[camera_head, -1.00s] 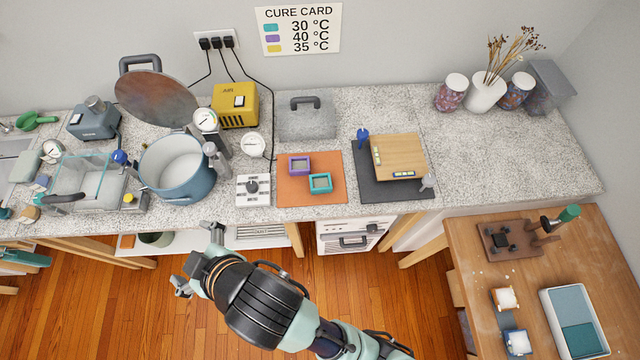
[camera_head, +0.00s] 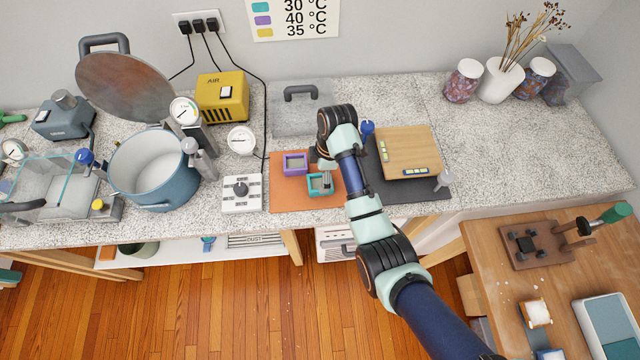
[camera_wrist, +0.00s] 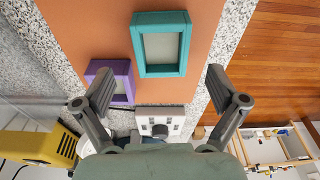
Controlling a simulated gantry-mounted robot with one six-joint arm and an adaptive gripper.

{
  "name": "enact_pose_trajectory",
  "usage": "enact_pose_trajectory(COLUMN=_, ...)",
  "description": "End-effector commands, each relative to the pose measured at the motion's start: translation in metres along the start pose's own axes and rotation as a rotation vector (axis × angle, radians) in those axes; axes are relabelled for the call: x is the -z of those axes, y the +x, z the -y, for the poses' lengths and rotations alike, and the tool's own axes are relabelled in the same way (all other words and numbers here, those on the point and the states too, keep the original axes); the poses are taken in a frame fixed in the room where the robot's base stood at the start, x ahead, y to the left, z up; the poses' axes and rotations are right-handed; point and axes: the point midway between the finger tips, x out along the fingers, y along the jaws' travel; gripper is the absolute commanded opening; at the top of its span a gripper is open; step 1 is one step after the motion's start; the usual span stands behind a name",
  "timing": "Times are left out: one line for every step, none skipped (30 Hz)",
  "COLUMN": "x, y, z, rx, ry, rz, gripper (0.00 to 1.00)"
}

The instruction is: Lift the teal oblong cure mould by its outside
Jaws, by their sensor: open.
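The teal oblong mould (camera_head: 320,184) lies on the orange mat (camera_head: 290,204), below and right of the purple mould (camera_head: 296,163). In the wrist view the teal mould (camera_wrist: 161,44) is an open rectangular frame with a pale inside, and the purple mould (camera_wrist: 112,82) is beside it at lower left. My gripper (camera_wrist: 160,95) is open and empty, with its two fingers spread wider than the teal mould in that view. In the head view my gripper (camera_head: 325,178) is over the teal mould and partly hidden by my wrist. I cannot tell the height left between them.
A white dial box (camera_head: 241,193) stands left of the mat. A dark mat (camera_head: 408,195) with a wooden board (camera_head: 407,153) lies to the right. A blue pot (camera_head: 156,173) and a yellow AIR box (camera_head: 222,97) stand further left.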

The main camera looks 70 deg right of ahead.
Motion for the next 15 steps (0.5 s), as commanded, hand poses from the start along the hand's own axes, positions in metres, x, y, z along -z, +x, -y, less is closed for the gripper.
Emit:
enact_pose_trajectory(x=-0.001, y=0.006, z=0.001, rx=0.002, ry=0.000, rz=0.000, gripper=0.96)
enact_pose_trajectory(x=-0.002, y=0.011, z=0.002, rx=0.002, ry=0.000, rz=0.000, gripper=0.96)
enact_pose_trajectory(x=-0.003, y=0.018, z=0.003, rx=0.003, ry=0.000, rz=0.001, gripper=0.96)
enact_pose_trajectory(x=-0.003, y=0.025, z=0.003, rx=0.002, ry=0.000, rz=0.000, gripper=0.96)
enact_pose_trajectory(x=-0.004, y=0.030, z=0.004, rx=0.002, ry=0.000, rz=0.000, gripper=0.96)
enact_pose_trajectory(x=-0.004, y=0.037, z=0.004, rx=0.003, ry=0.000, rz=0.000, gripper=0.96)
enact_pose_trajectory(x=-0.004, y=0.042, z=0.004, rx=0.001, ry=0.000, rz=0.000, gripper=0.96)
enact_pose_trajectory(x=-0.004, y=0.045, z=0.004, rx=0.002, ry=0.000, rz=0.000, gripper=0.96)
enact_pose_trajectory(x=-0.004, y=0.049, z=0.004, rx=0.001, ry=0.000, rz=0.000, gripper=0.96)
enact_pose_trajectory(x=-0.004, y=0.050, z=0.003, rx=0.000, ry=0.000, rz=0.000, gripper=0.96)
enact_pose_trajectory(x=-0.004, y=0.051, z=0.003, rx=-0.001, ry=0.000, rz=0.000, gripper=0.96)
enact_pose_trajectory(x=-0.004, y=0.051, z=0.003, rx=-0.001, ry=0.000, rz=0.000, gripper=0.96)
enact_pose_trajectory(x=-0.004, y=0.051, z=0.003, rx=-0.001, ry=0.000, rz=0.000, gripper=0.96)
enact_pose_trajectory(x=-0.004, y=0.051, z=0.003, rx=-0.001, ry=0.000, rz=0.000, gripper=0.96)
enact_pose_trajectory(x=-0.004, y=0.051, z=0.003, rx=-0.001, ry=0.000, rz=0.000, gripper=0.96)
